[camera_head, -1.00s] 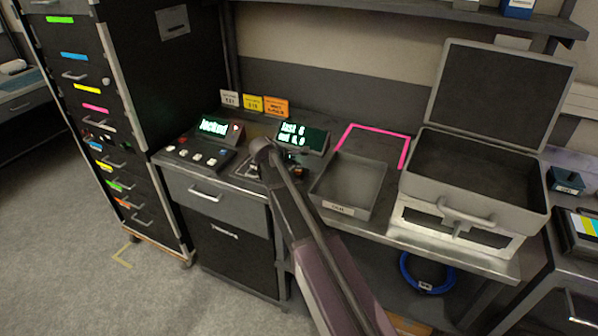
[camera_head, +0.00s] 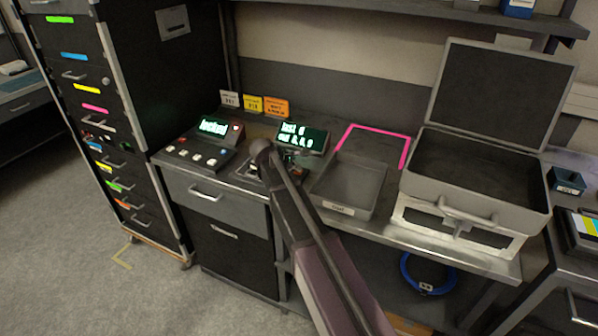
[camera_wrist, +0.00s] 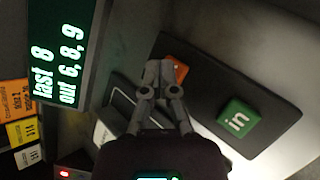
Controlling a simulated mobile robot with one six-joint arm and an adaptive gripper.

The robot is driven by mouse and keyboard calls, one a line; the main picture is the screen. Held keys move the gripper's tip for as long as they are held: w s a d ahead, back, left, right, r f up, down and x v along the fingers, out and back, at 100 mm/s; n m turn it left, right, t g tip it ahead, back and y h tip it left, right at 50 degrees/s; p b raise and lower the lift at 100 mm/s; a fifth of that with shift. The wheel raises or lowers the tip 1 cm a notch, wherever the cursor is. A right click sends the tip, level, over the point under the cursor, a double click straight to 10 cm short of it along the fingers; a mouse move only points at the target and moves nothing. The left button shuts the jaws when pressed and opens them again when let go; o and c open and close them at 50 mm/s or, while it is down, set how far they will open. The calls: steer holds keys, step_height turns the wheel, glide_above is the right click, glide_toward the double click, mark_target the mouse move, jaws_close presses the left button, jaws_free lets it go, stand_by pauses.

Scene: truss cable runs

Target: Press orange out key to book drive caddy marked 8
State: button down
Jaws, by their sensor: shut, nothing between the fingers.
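The orange key (camera_wrist: 177,69) sits on a dark key plate (camera_wrist: 255,97) in the wrist view, partly hidden by my fingers. A green key marked "in" (camera_wrist: 238,121) is beside it on the same plate. My gripper (camera_wrist: 160,68) is shut and empty, its fingertips at the orange key's edge; I cannot tell whether they touch it. The lit display (camera_wrist: 62,50) reads "last 8" and "out 6, 8, 9"; it also shows in the head view (camera_head: 302,137). My arm hides the keys in the head view. I cannot make out a caddy marked 8.
A control box (camera_head: 201,151) with several buttons and a lit screen stands left of my arm. White, yellow and orange cards (camera_head: 276,108) stand behind. A grey tray (camera_head: 349,185) and an open case (camera_head: 475,180) are to the right. A pale dark-edged object (camera_wrist: 113,125) lies near my gripper.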

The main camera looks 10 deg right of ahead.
steer(key=shift+r+p, duration=0.85)
steer(key=shift+r, duration=0.1)
steer(key=shift+r+p, duration=2.4)
steer(key=shift+p, duration=0.15)
steer(key=shift+f, duration=0.1)
